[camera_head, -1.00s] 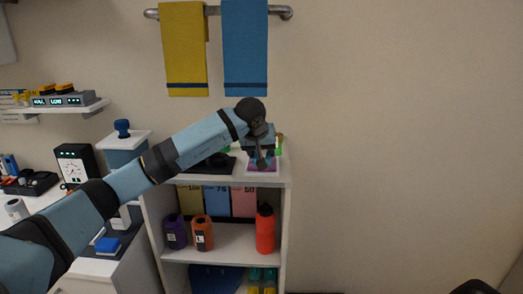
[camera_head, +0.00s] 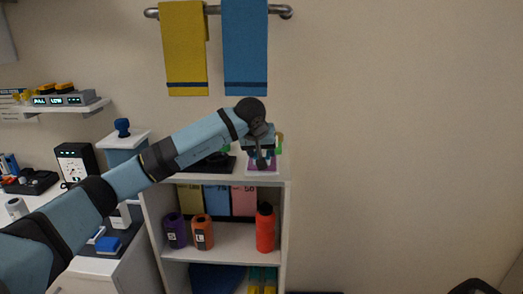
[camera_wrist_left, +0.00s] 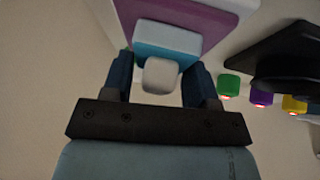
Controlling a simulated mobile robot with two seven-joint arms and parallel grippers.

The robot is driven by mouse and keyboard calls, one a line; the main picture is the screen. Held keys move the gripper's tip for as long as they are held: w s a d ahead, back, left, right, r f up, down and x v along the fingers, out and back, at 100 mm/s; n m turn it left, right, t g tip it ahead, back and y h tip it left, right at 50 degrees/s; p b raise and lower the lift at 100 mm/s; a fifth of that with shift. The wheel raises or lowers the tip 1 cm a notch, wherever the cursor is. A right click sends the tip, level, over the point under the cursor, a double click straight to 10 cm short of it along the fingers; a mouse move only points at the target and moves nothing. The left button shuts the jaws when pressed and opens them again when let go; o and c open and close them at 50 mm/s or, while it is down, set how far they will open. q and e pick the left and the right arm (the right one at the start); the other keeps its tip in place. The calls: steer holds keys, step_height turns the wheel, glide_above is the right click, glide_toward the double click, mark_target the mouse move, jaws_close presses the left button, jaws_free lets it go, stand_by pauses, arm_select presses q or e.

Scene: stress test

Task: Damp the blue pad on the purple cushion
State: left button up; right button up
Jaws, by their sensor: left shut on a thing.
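My left gripper (camera_head: 262,160) reaches over the top of the white shelf unit, near its right end. In the left wrist view its two dark blue fingers (camera_wrist_left: 160,76) are shut on the pale grey knob of the blue pad (camera_wrist_left: 165,38). The purple cushion (camera_wrist_left: 185,18) lies on a white base just beyond the pad. In the head view the cushion (camera_head: 273,168) shows partly around the gripper, which hides most of the pad. The pad overlaps the cushion in the wrist view; I cannot tell whether they touch.
A black tray (camera_head: 217,166) stands left of the cushion on the shelf top. Green, purple and yellow pieces (camera_wrist_left: 262,97) show beside a black object in the wrist view. Blue and yellow towels (camera_head: 245,50) hang above. Bottles (camera_head: 265,228) stand on the shelf below. The wall at right is clear.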

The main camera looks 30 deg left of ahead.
arm_select(q)
steer(key=shift+r+p, duration=2.5)
steer(key=shift+r, duration=1)
steer(key=shift+f, duration=0.1)
